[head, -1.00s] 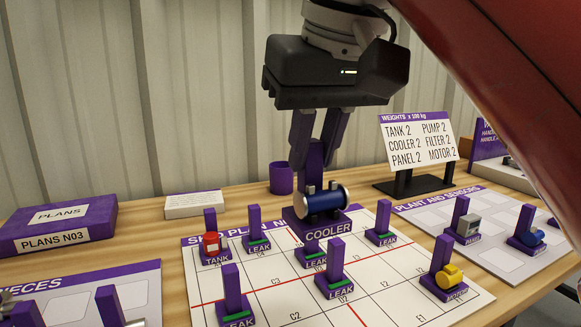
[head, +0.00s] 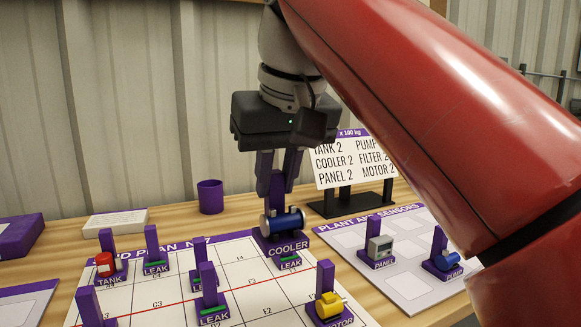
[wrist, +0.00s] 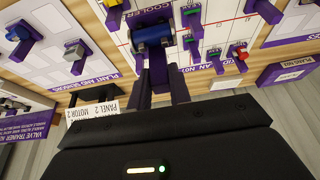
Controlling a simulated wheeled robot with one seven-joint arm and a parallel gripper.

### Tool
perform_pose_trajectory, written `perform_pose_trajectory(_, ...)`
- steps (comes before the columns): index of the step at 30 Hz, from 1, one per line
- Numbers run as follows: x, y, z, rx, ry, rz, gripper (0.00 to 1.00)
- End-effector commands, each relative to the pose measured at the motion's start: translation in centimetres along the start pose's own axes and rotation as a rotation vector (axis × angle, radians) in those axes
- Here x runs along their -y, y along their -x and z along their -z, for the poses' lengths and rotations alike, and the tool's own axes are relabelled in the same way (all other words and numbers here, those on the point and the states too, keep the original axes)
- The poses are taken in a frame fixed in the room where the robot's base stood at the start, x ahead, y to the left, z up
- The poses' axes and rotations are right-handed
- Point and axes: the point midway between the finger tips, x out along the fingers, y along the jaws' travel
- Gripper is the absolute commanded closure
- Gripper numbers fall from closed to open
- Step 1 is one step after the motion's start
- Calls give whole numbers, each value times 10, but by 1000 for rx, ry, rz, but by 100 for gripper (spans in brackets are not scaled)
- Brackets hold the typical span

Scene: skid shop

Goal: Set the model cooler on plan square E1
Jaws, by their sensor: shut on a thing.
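My gripper (head: 279,178) is shut on the purple upright handle of the model cooler (head: 283,222), a blue cylinder with silver ends on a purple base marked COOLER. In the head view it is in front of the back right part of the skid plan (head: 160,298) and partly covers a LEAK piece (head: 290,262). It looks held above the board; its height is hard to tell. The wrist view also shows the cooler (wrist: 152,36) beyond the fingers. The yellow MOTOR piece (head: 329,307) stands at the plan's front right. I cannot read an E1 label now.
Several LEAK pieces (head: 212,314) and the red TANK piece (head: 105,265) stand on the plan. The plant board (head: 350,240) to the right holds the PANEL (head: 380,250) and PUMP (head: 449,262). A weights sign (head: 355,160) and purple cup (head: 210,197) stand behind.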

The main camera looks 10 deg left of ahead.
Motion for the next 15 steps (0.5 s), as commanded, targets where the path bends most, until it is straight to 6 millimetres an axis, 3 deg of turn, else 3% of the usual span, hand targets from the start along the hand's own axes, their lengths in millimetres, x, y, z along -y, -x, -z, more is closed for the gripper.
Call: perform_pose_trajectory(15,0,-46,-19,-1,0,1,100)
